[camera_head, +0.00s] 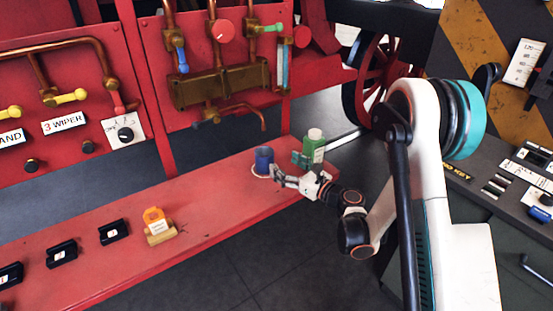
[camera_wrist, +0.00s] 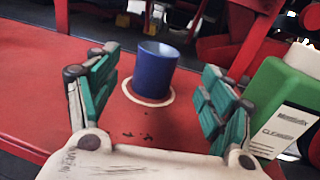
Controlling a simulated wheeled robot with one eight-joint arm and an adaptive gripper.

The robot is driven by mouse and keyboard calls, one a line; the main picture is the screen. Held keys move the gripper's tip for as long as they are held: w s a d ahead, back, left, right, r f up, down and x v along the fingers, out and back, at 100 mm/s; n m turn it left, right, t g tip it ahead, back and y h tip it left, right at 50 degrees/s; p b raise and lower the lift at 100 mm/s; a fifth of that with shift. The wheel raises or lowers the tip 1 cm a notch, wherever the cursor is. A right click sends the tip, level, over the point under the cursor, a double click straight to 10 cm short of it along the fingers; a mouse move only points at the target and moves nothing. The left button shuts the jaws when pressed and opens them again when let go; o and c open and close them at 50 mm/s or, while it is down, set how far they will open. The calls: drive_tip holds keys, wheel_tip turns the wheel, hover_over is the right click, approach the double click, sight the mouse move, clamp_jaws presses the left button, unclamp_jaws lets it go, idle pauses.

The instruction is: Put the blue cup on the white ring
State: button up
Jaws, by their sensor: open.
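The blue cup (camera_head: 263,160) stands upright on the red bench inside the white ring (camera_head: 254,171). In the wrist view the cup (camera_wrist: 155,70) has the ring's white line (camera_wrist: 148,102) showing around the near side and both sides of its base. The cup hides the ring's far side. My gripper (camera_head: 287,171) is just to the right of the cup in the head view. In the wrist view my gripper (camera_wrist: 161,82) is open, its teal-padded fingers spread left and right, with the cup beyond and between them and a gap on each side.
A green bottle (camera_head: 314,147) with a white cap and label stands close to the right finger; it also shows in the wrist view (camera_wrist: 275,95). An orange item (camera_head: 155,220) and several black labelled blocks (camera_head: 113,232) lie further left on the bench (camera_head: 205,205). Pipes and a red panel rise behind.

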drive_tip(key=shift+s+d+f, duration=0.15)
drive_tip(key=shift+s+d, duration=0.25)
drive_tip(key=shift+s, duration=0.1)
drive_tip(key=d+r+m+t+h, duration=0.35)
drive_tip(key=d+r+m, duration=0.25)
drive_tip(key=r+m, duration=0.35)
drive_tip(key=d+r+m+t+h, duration=0.2)
drive_tip(key=d+r+m+h, duration=0.35)
drive_tip(key=r+m, duration=0.45)
drive_tip(key=s+d+r+m+g+h, duration=0.1)
drive_tip(key=s+d+r+m+h, duration=0.35)
drive_tip(key=m, duration=0.25)
drive_tip(key=s+d+f+m+g+h, duration=0.1)
drive_tip(key=s+d+f+m+g, duration=0.15)
drive_tip(key=s+m, duration=0.3)
drive_tip(key=s+d+f+m+g+h, duration=0.1)
drive_tip(key=s+d+m+g, duration=0.15)
drive_tip(key=s+m, duration=0.35)
drive_tip(key=s+a+f+m+g+y, duration=0.1)
drive_tip(key=s+a+f+m+g, duration=0.1)
drive_tip(key=s, duration=0.7)
drive_tip(key=s+a+f+m+g+y, duration=0.2)
drive_tip(key=s+f, duration=0.4)
drive_tip(key=s, duration=0.4)
drive_tip(key=a+m+g, duration=0.1)
drive_tip(key=a+m, duration=0.1)
drive_tip(key=shift+f+m+g, duration=0.15)
drive_tip(key=shift+m+g, duration=0.2)
drive_tip(key=shift+m, duration=0.05)
drive_tip(key=shift+s, duration=0.1)
